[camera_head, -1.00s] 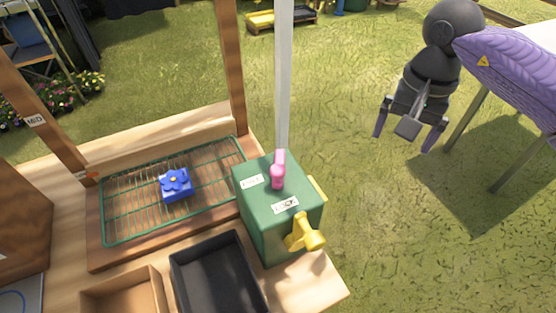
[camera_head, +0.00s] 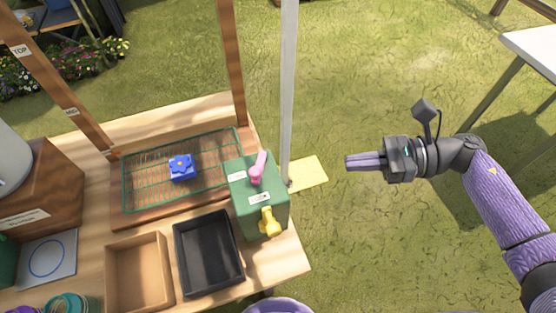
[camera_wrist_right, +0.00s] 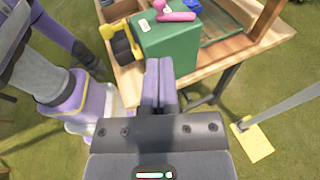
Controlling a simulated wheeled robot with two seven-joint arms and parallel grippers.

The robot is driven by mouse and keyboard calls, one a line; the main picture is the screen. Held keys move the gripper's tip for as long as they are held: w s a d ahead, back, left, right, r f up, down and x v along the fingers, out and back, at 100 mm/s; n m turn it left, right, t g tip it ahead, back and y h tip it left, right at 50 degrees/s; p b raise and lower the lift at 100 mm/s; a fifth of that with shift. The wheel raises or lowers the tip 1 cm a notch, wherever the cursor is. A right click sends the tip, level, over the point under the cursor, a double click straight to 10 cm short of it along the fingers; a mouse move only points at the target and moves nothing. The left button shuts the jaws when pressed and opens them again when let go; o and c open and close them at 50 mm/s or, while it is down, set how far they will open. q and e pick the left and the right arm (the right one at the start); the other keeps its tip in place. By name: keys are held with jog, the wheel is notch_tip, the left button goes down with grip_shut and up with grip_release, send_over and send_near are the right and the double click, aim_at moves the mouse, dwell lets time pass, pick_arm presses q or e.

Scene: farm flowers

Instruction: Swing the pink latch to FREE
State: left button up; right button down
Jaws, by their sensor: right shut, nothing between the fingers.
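The pink latch (camera_head: 258,170) sits on top of the green box (camera_head: 243,206), between two small white labels; their words are too small to read surely. It points toward the back of the box in the head view. The latch also shows at the top of the right wrist view (camera_wrist_right: 174,11), on the green box (camera_wrist_right: 170,45). My right gripper (camera_head: 348,162) is shut and empty, to the right of the box and apart from it, over the grass. Its closed fingers also show in the right wrist view (camera_wrist_right: 160,85).
A yellow crank handle (camera_head: 269,222) sticks out of the box's front. A black tray (camera_head: 208,252), a wooden tray (camera_head: 138,272) and a green rack (camera_head: 150,180) with a blue flower block (camera_head: 182,167) lie left.

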jog(key=p, duration=0.2)
send_near(260, 172)
jog(key=x, duration=0.7)
jog(key=shift+w+a+f, duration=0.15)
jog(key=shift+a, duration=0.05)
jog(key=shift+a+t, duration=0.1)
jog(key=shift+t, duration=0.2)
